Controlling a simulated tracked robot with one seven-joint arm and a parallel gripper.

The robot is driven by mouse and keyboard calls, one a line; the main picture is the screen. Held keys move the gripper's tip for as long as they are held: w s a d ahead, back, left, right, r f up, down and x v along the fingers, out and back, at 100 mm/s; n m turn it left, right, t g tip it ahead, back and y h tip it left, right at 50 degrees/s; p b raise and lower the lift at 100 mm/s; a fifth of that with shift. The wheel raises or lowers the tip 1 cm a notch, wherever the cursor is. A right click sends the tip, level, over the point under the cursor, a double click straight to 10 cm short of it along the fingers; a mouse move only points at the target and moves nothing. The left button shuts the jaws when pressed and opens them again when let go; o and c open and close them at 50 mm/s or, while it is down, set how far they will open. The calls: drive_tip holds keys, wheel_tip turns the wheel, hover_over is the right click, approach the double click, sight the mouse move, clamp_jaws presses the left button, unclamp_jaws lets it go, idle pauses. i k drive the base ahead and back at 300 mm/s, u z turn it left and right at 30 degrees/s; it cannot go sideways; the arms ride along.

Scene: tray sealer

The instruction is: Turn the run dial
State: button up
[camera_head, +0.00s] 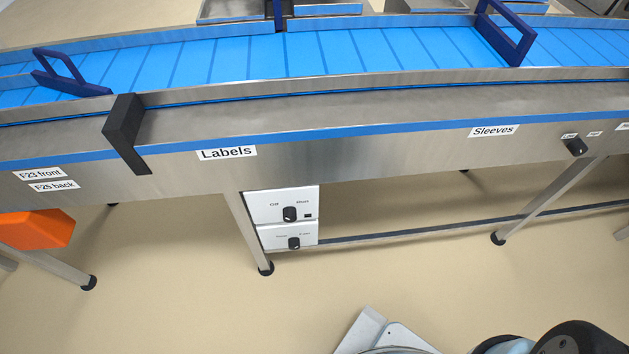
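A white control box (265,205) hangs under the conveyor frame beside a table leg, near the middle of the head view. Its upper panel carries a black dial (290,214) with small labels that seem to read "Off" on the left and "Run" on the right. The dial's pointer is too small to read. A small dark square sits right of the dial. The lower panel has another black dial (294,243) with labels that look like "Slow" and "Fast". My gripper is not in view; parts of my own body show at the bottom edge.
A blue conveyor belt (350,52) runs above the steel frame. Another black knob (576,147) is on the frame at right. A black bracket (122,130) juts out left of the Labels sign (227,153). An orange box (38,229) is at far left. The floor before the control box is clear.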

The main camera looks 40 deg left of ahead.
sight(290, 214)
drive_tip(key=z, duration=1.55)
drive_tip(key=i, duration=0.15)
drive_tip(key=u, duration=3.65)
drive_tip(key=k, duration=0.9)
drive_tip(key=u, duration=0.2)
drive_tip(key=i, duration=0.95)
drive_tip(key=z, duration=0.1)
